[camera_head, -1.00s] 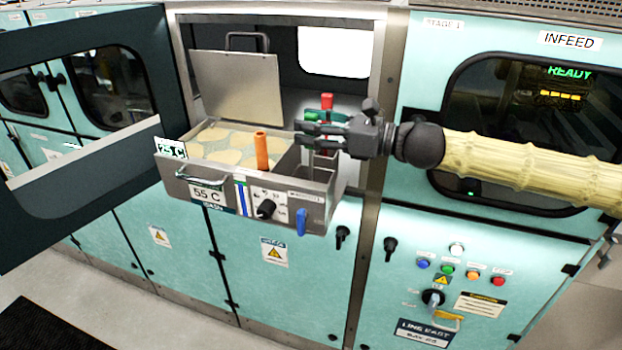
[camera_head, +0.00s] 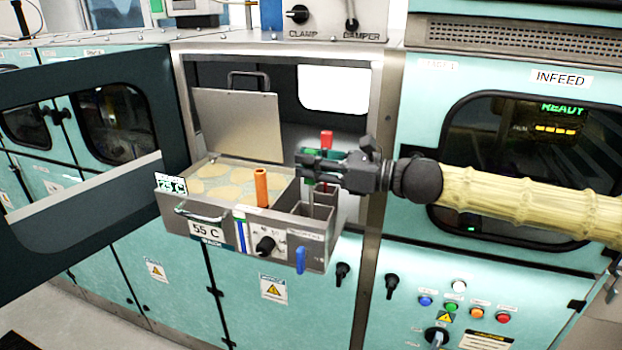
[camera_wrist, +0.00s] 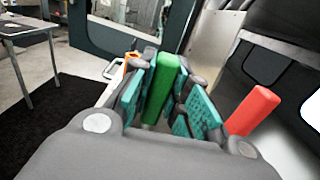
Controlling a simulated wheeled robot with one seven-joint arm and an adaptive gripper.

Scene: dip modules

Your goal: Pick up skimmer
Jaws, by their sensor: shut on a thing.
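My gripper (camera_head: 308,166) is at the right end of the pulled-out bath drawer (camera_head: 225,238), above its narrow side slots. In the wrist view the gripper (camera_wrist: 160,105) is shut on an upright green handle (camera_wrist: 163,85), which sits between its teal pads. The green handle also shows partly at the fingers in the head view. Whether it is the skimmer's handle, I cannot tell, because its lower end is hidden. A red handle (camera_head: 326,140) stands just behind the fingers and shows to the right in the wrist view (camera_wrist: 252,110). An orange handle (camera_head: 262,187) stands upright left of the gripper.
The bath holds several pale round discs (camera_head: 240,175). A raised metal lid (camera_head: 236,125) stands behind it. The cabinet frame post (camera_head: 385,150) is close right of my gripper. An open dark door (camera_head: 90,195) is at left.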

